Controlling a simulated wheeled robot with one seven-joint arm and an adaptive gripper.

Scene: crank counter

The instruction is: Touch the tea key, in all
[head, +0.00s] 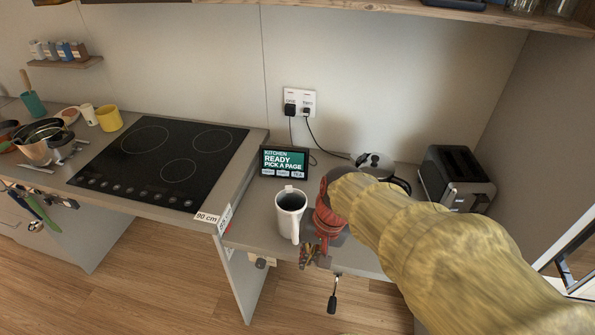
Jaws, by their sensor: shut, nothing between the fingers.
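The tea key (298,174) is the rightmost of the small light keys along the bottom of a dark kitchen screen (284,161). The screen reads "KITCHEN READY PICK A PAGE" and stands on the counter near the back wall. My gripper (311,257) is at the end of my yellow-sleeved arm, pointing down near the counter's front edge. It is shut and empty. It is in front of the screen and apart from it in the picture. My arm hides part of the counter to the right.
A white mug (290,213) stands just left of my gripper, between it and the screen. A kettle (374,163) and a toaster (457,178) are at the back right. A black hob (163,160) lies left. Cables run from a wall socket (300,103).

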